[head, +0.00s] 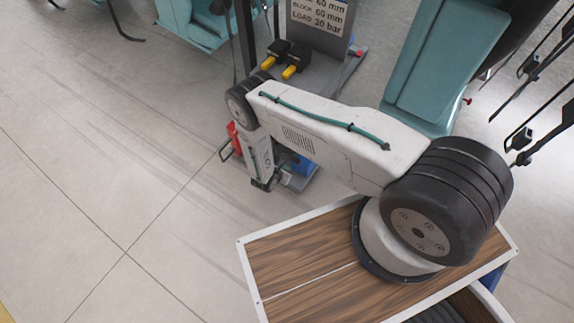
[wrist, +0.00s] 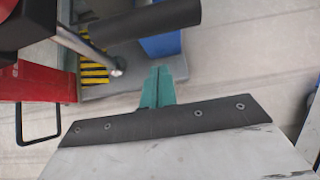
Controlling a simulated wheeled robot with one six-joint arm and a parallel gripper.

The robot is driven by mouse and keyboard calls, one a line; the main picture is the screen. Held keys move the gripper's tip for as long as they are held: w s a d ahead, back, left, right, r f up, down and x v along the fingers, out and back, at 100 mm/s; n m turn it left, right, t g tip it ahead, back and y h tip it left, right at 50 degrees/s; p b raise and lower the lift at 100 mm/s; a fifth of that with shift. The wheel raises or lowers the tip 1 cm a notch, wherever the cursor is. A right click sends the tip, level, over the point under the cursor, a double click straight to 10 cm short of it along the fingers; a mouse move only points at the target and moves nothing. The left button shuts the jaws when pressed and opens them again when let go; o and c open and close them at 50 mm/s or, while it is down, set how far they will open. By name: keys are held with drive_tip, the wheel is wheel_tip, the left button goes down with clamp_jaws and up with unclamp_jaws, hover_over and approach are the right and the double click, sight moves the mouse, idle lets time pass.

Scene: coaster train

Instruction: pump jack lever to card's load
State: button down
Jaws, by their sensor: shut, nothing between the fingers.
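The card (head: 320,14) at the top of the head view is cut off by the frame; "BLOCK 60 mm" and "LOAD 30 bar" are readable. Red jack parts (head: 234,138) show beside my forearm, and a red part is at left in the wrist view (wrist: 40,85). A dark bar like a lever grip (wrist: 145,22) crosses the top of the wrist view, near a pale metal rod (wrist: 88,47). My gripper (wrist: 157,72) has its teal fingers together and empty, below the dark bar in the picture and apart from it. I see no gauge reading.
A blue block-like part (wrist: 160,42) stands behind the dark bar, near yellow-black striping (wrist: 93,70). Two black boxes with yellow ends (head: 289,66) sit near the card's post. Teal seats (head: 440,70) stand at the right. Tiled floor (head: 110,180) is clear at left.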

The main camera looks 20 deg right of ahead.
drive_tip(key=v, duration=1)
drive_tip(key=shift+d, duration=0.1)
idle(0.7)
